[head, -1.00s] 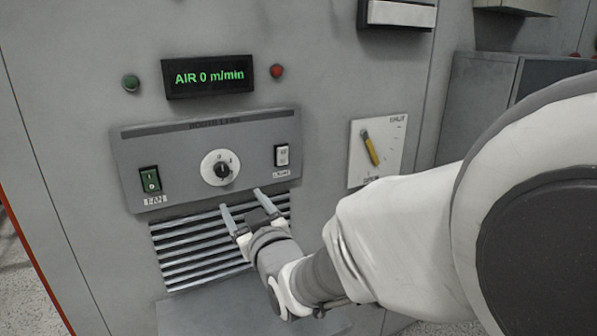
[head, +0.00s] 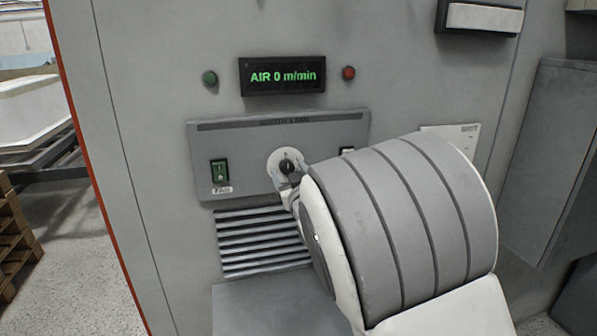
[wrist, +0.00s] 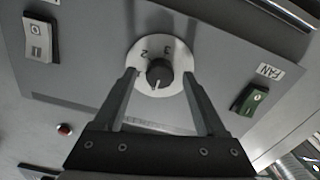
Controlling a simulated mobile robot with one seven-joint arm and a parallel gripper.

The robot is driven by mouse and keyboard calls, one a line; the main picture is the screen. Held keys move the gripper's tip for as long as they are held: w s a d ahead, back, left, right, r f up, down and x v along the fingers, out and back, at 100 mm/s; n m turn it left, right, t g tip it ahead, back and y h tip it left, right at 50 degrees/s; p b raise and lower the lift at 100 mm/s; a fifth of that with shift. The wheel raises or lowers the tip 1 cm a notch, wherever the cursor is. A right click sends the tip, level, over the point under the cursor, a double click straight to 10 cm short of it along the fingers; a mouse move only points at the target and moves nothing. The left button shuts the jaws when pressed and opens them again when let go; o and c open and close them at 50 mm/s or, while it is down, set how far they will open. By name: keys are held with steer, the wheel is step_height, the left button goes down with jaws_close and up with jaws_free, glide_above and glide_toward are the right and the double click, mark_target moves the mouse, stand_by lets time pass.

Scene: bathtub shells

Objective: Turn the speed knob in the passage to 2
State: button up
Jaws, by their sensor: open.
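The speed knob (wrist: 159,73) is a small dark round knob on a white dial plate (wrist: 178,50) with numbers; 2 and 3 are readable in the wrist view. A light mark on the knob points toward the gripper side, away from the 2. In the head view the knob (head: 287,167) shows just above my arm's end. My gripper (wrist: 160,80) is open, its two fingers on either side of the dial with the knob between them and gaps on both sides. Whether the fingertips touch the plate I cannot tell. The display (head: 282,76) reads AIR 0 m/min.
The green FAN switch (head: 220,171) is left of the dial; a white rocker switch (wrist: 38,41) is on its other side. Vent slats (head: 262,240) lie below.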

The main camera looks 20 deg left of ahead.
steer(key=shift+w, duration=0.1)
jaws_close()
stand_by(0.4)
steer(key=shift+f+b, duration=0.1)
steer(key=shift+b, duration=0.25)
